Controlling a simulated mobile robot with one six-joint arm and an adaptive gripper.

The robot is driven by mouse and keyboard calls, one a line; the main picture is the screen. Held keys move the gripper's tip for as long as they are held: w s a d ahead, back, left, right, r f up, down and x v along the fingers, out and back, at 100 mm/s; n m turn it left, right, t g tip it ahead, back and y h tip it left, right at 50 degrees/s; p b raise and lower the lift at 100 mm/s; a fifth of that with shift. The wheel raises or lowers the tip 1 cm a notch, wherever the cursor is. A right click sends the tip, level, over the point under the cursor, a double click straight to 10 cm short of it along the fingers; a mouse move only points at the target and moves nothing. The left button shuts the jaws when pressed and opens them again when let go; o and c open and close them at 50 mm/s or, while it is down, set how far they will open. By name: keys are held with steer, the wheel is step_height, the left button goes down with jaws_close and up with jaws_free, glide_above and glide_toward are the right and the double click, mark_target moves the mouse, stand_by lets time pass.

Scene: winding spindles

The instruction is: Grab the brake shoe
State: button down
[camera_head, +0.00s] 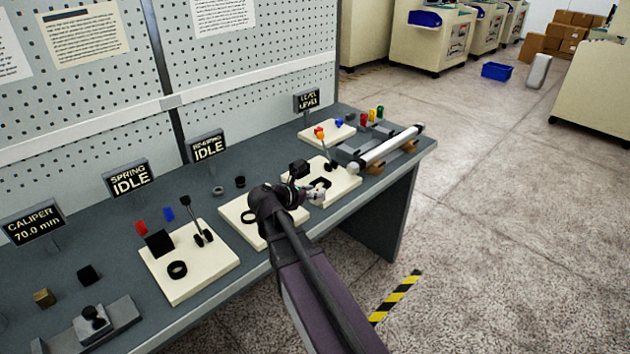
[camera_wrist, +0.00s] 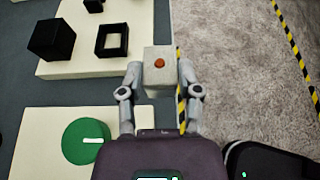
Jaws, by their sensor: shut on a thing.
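My gripper (camera_wrist: 159,72) is shut on a pale grey block with a round orange spot on top, which appears to be the brake shoe (camera_wrist: 158,83). One finger presses on each side of it in the wrist view. In the head view my gripper (camera_head: 314,189) is over the bench's front side, by a cream board (camera_head: 343,187). The block is small there and hard to make out from the fingers. In the wrist view it hangs near the bench's front edge.
In the wrist view, a cream board (camera_wrist: 190,62) carries a black cube (camera_wrist: 51,40) and a black square frame (camera_wrist: 111,28). A green disc (camera_wrist: 84,141) lies on another board. In the head view, a silver roller (camera_head: 392,146) lies at the right end. Open floor lies right of the bench.

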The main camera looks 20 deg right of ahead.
steer(key=shift+s+a+r, duration=0.1)
steer(key=shift+s+a, duration=0.25)
steer(key=shift+s, duration=0.3)
steer(key=shift+s+a+r, duration=0.1)
steer(key=shift+s+a, duration=0.25)
steer(key=shift+s, duration=0.3)
steer(key=shift+s+f, duration=0.1)
